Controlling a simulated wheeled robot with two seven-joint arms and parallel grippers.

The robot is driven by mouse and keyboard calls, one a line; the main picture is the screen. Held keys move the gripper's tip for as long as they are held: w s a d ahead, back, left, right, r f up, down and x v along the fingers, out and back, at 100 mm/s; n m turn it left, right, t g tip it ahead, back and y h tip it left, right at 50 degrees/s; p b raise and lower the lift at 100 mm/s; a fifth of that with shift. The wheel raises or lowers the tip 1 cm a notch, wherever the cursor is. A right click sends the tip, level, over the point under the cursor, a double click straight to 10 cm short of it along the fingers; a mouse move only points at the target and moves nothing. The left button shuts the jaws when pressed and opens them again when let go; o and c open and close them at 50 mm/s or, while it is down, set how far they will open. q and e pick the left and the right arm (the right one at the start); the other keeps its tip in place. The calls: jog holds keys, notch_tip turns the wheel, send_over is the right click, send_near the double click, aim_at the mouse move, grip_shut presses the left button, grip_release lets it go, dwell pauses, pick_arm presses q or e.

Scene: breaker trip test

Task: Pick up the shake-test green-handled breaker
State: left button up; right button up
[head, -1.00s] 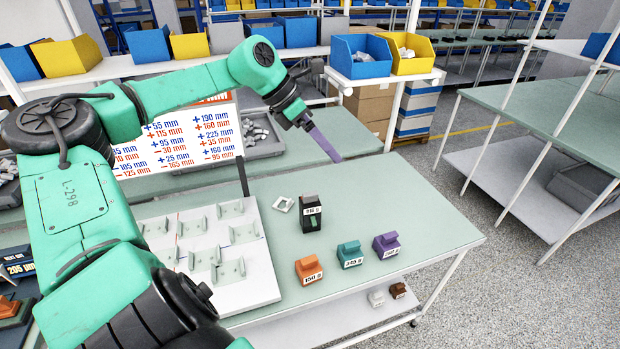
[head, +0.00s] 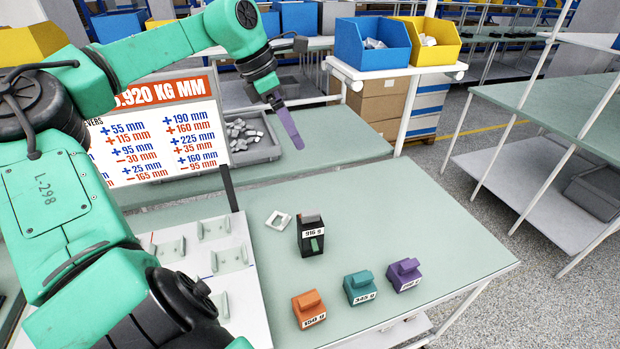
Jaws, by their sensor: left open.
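The black breaker (head: 311,236) with a green handle and a white "916 g" label stands upright on the green table (head: 415,225). My left gripper (head: 291,130) is in the air beyond and above it, apart from it, with purple fingers pointing down and to the right. It is open and holds nothing that I can see. The fingers are seen edge-on. My right gripper is not in view.
Orange (head: 308,308), teal (head: 360,287) and purple (head: 404,274) labelled blocks stand nearer the front edge. A small white frame (head: 278,219) lies left of the breaker. A white board with clips (head: 245,290) is further left. The table's right side is clear.

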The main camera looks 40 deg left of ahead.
pick_arm(q)
notch_tip(320, 180, down, 5)
jog(key=b, duration=1.4)
send_near(315, 217)
jog(key=p+x, duration=0.1)
jog(key=x, duration=0.3)
jog(key=a+p+x, duration=0.1)
jog(key=x, duration=0.2)
jog(key=p+x, duration=0.2)
jog(key=x, duration=0.2)
jog(key=shift+w+a+f, duration=0.2)
jog(key=shift+w+f, duration=0.05)
jog(key=shift+f, duration=0.2)
jog(key=shift+w+f, duration=0.15)
jog(key=shift+f, duration=0.05)
jog(key=c, duration=1.5)
jog(key=shift+r, duration=0.15)
grip_shut()
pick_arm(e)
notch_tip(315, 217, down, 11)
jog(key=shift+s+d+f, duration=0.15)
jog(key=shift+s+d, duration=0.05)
